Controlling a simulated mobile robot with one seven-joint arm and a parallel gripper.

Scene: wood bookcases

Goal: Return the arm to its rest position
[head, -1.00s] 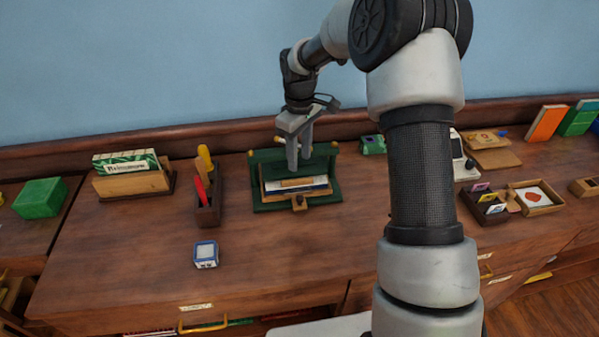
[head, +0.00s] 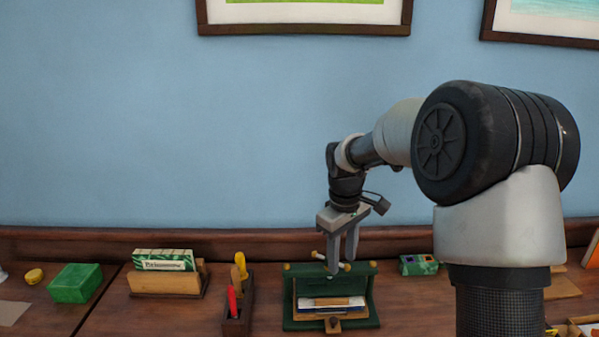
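My gripper (head: 341,264) hangs from my bent arm, fingers pointing down, in front of the blue wall and over the back of a green stand (head: 361,310). Its two fingers are apart, with a narrow gap and nothing seen held between them. A small pale rod with light ends (head: 318,255) shows beside and behind the fingertips; what it belongs to I cannot tell. Whether the fingertips touch the stand I cannot tell.
A wooden pen holder (head: 237,321), a card box (head: 165,281) and a green box (head: 76,283) stand left of the stand. A small green item (head: 418,265) lies to the right. Framed pictures (head: 304,12) hang above. The air left of my arm is clear.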

